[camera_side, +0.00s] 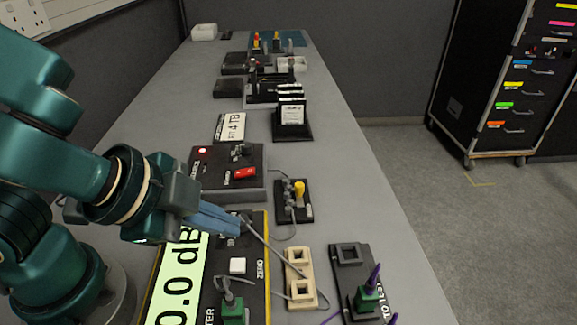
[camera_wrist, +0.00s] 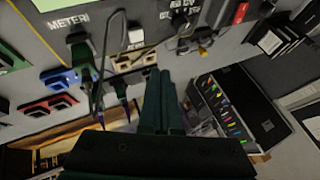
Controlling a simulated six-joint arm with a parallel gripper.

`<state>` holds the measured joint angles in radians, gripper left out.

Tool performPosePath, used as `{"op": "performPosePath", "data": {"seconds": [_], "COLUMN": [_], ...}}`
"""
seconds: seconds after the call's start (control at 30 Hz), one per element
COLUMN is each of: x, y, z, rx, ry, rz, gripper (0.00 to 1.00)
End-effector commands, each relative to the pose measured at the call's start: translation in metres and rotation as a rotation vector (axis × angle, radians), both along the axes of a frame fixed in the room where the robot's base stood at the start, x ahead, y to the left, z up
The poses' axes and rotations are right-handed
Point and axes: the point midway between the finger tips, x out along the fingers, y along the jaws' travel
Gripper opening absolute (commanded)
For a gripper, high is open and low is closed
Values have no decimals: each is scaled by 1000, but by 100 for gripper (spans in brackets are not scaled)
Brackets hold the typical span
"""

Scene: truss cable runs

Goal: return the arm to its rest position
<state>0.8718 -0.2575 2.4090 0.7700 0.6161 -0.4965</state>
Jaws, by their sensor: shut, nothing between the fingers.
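My teal arm (camera_side: 60,150) reaches in from the left in the side view. My gripper (camera_side: 228,222) is shut and empty, its blue fingers together above the far end of the meter (camera_side: 262,290). In the wrist view the closed fingers of my gripper (camera_wrist: 158,85) show dark in the middle. The meter has a lit display and a white button (camera_side: 237,265). A grey cable passes close to the fingertips; I cannot tell whether they touch it.
A box with a red switch (camera_side: 244,173) lies just beyond the fingers. A beige socket block (camera_side: 300,278) and a dark block with a green plug (camera_side: 368,298) stand to the right. Racks and trays fill the far bench. A black drawer cabinet (camera_side: 510,80) stands across the floor.

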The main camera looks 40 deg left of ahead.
Motion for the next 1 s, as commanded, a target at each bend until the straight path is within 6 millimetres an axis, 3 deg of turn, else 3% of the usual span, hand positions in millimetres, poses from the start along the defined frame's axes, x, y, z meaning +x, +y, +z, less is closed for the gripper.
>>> {"op": "performPosePath", "data": {"seconds": [0.33,0.47,0.57,0.7,0.8,1.0], "x": [7,21,23,11,-1,-20], "y": [8,36,68,102,114,106], "z": [3,15,25,33,37,40], "rx": [-10,-70,-137,-233,-305,-417], "ry": [-9,-35,-33,-5,27,114], "rz": [47,216,414,664,791,871], "gripper": [0,0,0,0,0,0]}}
